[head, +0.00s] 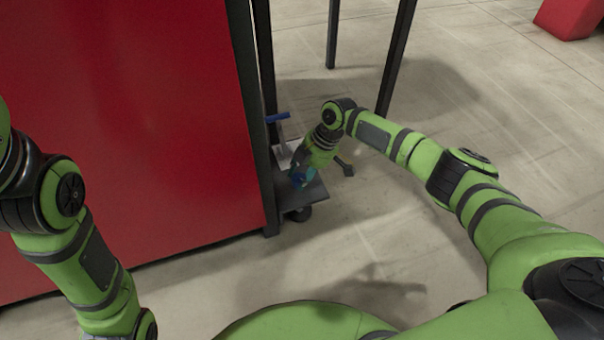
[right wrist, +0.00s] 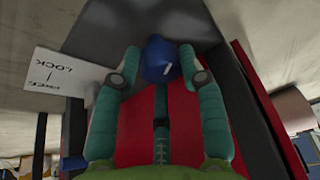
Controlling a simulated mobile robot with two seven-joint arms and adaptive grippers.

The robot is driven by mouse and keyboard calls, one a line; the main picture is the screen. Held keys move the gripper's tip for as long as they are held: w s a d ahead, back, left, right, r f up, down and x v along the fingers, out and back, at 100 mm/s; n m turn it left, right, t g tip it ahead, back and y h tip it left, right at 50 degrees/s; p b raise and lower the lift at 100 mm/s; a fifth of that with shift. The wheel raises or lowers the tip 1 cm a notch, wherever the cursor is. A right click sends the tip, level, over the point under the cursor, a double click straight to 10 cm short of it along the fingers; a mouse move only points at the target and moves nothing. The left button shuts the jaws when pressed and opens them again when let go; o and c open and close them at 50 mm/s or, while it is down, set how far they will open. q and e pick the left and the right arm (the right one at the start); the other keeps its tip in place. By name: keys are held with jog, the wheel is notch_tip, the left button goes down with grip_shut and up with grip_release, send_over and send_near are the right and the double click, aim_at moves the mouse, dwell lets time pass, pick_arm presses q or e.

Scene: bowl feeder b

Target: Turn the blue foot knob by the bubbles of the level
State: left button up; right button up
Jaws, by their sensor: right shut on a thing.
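The blue foot knob (right wrist: 158,52) shows in the right wrist view, with a small white mark on its face. My right gripper (right wrist: 160,62) is shut on it, one teal finger on each side. In the head view my right gripper (head: 303,177) is low down at the dark plate (head: 315,192) by the foot of the red machine; the knob is hard to make out there. My left arm shows at the left, but its gripper is out of the picture. I cannot make out the level or its bubbles in either view.
A white label reading FREE and LOCK (right wrist: 65,82) is beside the knob. A blue handle (head: 278,117) sticks out above the plate, and a black castor (head: 299,214) is under it. The red panel (head: 130,120) and dark posts (head: 395,60) stand close by.

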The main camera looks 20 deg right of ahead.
jog(key=o, duration=1.1)
jog(key=shift+s+a, duration=0.1)
jog(key=shift+a, duration=0.45)
jog(key=shift+d, duration=0.2)
jog(key=shift+d+r, duration=0.1)
jog(key=v, duration=1.1)
jog(key=shift+r, duration=0.4)
jog(key=shift+d, duration=0.15)
